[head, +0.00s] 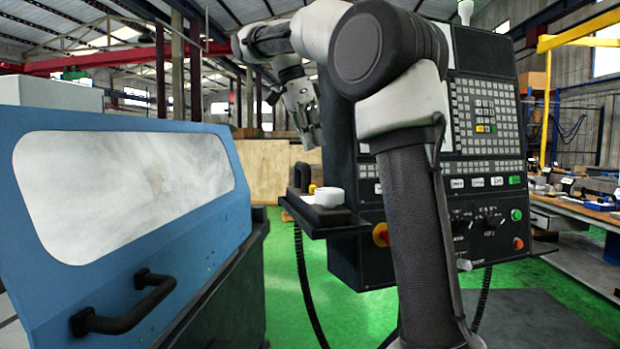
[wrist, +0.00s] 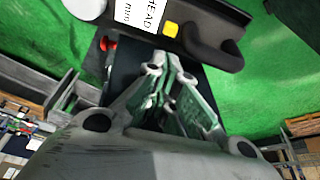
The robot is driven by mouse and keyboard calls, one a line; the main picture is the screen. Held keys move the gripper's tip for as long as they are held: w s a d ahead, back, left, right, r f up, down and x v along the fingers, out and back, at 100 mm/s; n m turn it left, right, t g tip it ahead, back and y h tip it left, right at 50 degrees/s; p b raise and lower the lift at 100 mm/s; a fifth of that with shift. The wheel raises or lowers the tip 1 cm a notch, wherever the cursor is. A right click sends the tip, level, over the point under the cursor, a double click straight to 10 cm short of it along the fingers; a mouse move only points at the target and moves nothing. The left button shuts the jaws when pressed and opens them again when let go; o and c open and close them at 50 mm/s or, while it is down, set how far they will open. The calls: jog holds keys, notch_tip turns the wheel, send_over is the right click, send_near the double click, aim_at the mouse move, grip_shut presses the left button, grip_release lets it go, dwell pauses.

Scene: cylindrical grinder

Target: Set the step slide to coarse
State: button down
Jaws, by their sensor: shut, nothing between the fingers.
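My gripper (head: 311,143) is shut and empty. It points down above a small black control box (head: 330,218) beside the control panel (head: 480,150). The box carries a white round dial (head: 328,197), a yellow button (head: 312,188) and a black upright grip (head: 299,177). In the wrist view, my closed fingertips (wrist: 170,64) appear just below the box, with the yellow button (wrist: 170,29), a white label (wrist: 140,15) and the black grip (wrist: 215,50) beyond them. A small red part (wrist: 107,44) shows left of the fingers. I cannot make out the step slide or its setting.
A blue machine cover (head: 120,190) with a window and black handle (head: 125,305) stands at the left. A coiled cable (head: 305,290) hangs below the box. My arm covers part of the panel. A workbench (head: 575,210) is at the right. Green floor lies between.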

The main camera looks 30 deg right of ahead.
aim_at(313, 190)
jog(key=shift+w+m, duration=0.1)
jog(key=shift+m, duration=0.2)
jog(key=x, duration=1)
